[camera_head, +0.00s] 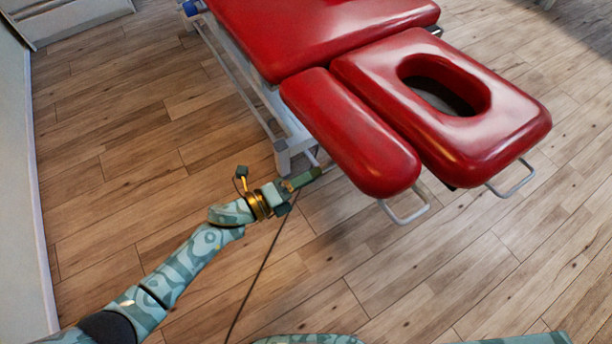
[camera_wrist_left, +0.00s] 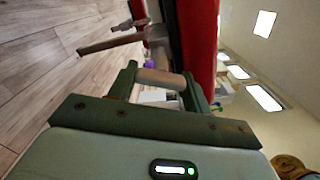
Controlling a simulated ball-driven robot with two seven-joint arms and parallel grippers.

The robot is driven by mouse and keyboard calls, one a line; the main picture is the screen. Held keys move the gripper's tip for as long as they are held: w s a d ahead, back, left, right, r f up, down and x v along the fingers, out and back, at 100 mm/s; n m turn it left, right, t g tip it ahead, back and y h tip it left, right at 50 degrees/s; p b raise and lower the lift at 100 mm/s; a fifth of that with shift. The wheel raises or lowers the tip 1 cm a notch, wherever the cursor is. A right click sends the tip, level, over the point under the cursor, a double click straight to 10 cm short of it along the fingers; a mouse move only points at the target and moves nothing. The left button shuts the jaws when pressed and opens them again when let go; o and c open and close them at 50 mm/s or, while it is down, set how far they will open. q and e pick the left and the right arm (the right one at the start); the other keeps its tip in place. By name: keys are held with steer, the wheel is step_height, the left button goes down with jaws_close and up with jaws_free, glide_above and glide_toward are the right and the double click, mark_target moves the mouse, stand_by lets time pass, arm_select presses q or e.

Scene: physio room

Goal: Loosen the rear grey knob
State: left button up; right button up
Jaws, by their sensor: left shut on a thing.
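The red treatment table (camera_head: 355,137) has a long narrow side pad beside a head pad with an oval hole. My left gripper (camera_head: 318,173) reaches in from the left, at the left edge of the narrow pad. In the left wrist view, my left gripper (camera_wrist_left: 160,88) is shut on a pale grey cylindrical knob (camera_wrist_left: 159,78), which sits between its two green fingers. The head view does not show this knob clearly, as the gripper and pad cover that spot. My right gripper is in neither view.
A white table leg and frame (camera_head: 285,140) stand just behind my left gripper. Metal loop handles (camera_head: 407,213) stick out below the pads' front ends. A dark cable (camera_head: 262,268) lies on the wooden floor. The floor at left is clear up to the wall (camera_head: 22,150).

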arm_select(q)
steer(key=shift+a+r+n, duration=0.1)
steer(key=shift+n, duration=0.8)
steer(key=n+p, duration=0.1)
steer(key=n, duration=0.1)
steer(key=shift+n, duration=0.6)
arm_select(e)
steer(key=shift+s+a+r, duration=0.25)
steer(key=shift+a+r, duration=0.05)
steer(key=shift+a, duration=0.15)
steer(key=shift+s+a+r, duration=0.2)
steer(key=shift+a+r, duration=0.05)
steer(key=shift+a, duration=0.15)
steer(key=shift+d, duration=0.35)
arm_select(q)
steer(key=o, duration=1)
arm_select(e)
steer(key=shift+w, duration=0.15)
